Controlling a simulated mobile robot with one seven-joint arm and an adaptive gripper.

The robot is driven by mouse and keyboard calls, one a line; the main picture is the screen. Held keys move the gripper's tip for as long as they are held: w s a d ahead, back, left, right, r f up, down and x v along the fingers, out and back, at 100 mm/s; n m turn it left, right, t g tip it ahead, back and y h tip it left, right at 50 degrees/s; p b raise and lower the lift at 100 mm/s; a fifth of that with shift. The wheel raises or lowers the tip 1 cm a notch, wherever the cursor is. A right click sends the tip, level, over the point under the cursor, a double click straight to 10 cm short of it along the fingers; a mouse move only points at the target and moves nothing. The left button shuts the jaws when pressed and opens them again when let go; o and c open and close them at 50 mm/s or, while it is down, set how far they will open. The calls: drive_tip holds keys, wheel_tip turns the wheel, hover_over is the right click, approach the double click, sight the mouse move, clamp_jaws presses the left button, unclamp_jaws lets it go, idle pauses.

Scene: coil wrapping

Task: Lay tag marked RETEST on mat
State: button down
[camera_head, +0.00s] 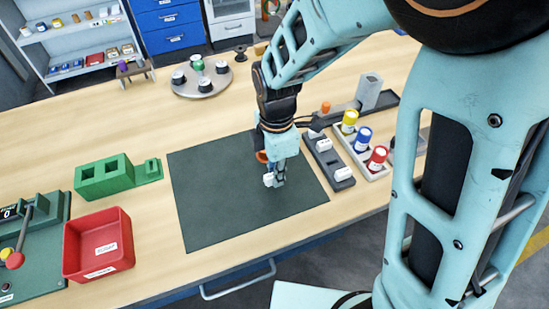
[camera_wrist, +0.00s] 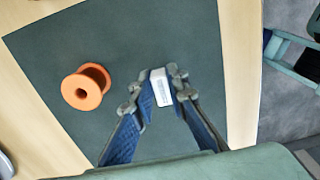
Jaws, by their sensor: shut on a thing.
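A small white tag (camera_wrist: 161,92) is held between the fingertips of my gripper (camera_wrist: 157,84), with its lettering too small to read. In the head view the tag (camera_head: 268,180) shows at the tips of my gripper (camera_head: 275,181), over the right part of the dark green mat (camera_head: 215,205). I cannot tell whether the tag touches the mat. The mat also fills most of the wrist view (camera_wrist: 60,45). An orange spool (camera_wrist: 83,88) is on the mat, left of my gripper in the wrist view; in the head view it is partly hidden behind the gripper.
A dark rack (camera_head: 333,160) with several white tags stands right of the mat, beside a tray (camera_head: 374,173) of yellow, blue and red spools. A green block (camera_head: 103,178) and a red bin (camera_head: 97,244) are at left. The mat's left part is clear.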

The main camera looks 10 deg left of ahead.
drive_tip(key=shift+f, duration=0.4)
drive_tip(key=shift+f, duration=0.15)
drive_tip(key=c, duration=1.9)
unclamp_jaws()
wheel_tip(320, 180, up, 12)
drive_tip(key=shift+r+p, duration=0.2)
drive_tip(key=shift+p, duration=0.15)
